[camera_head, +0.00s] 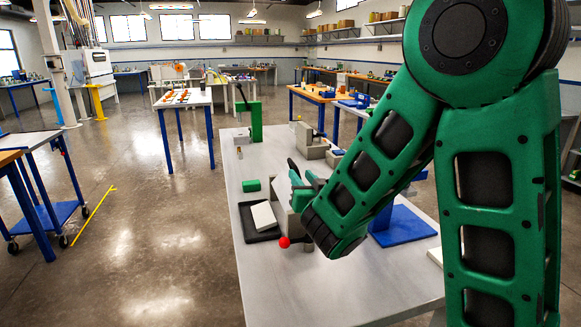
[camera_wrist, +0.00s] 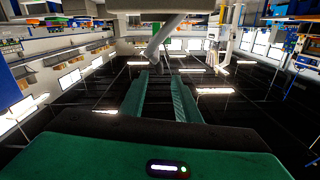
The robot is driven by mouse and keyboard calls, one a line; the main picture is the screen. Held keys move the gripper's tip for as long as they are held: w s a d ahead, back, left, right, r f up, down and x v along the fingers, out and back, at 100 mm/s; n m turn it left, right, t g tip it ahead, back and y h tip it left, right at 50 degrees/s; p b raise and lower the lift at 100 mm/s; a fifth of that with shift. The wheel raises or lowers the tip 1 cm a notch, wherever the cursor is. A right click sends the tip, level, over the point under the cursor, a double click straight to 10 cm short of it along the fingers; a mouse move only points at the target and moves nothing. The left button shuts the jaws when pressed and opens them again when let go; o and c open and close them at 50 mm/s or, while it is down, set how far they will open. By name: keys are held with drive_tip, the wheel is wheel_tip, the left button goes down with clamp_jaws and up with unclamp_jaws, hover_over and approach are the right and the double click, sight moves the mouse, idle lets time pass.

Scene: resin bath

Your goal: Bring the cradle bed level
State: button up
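I cannot tell for sure which fixture is the cradle. A grey block-like fixture (camera_head: 283,217) stands on the bench, partly hidden behind my arm. A lever with a red ball knob (camera_head: 284,242) is at its near side. My gripper (camera_head: 304,180) is at the top of this fixture, with its fingers partly hidden by my wrist. In the wrist view, the two green fingers of my gripper (camera_wrist: 159,78) stand apart with a gap between them. A grey bar (camera_wrist: 164,38) reaches down close to the fingertips; I cannot tell whether it touches them. The bed's tilt cannot be read.
The bench's near left part is clear.

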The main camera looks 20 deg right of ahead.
sight(295, 167)
drive_tip(key=w, duration=1)
drive_tip(key=shift+c, duration=0.5)
clamp_jaws()
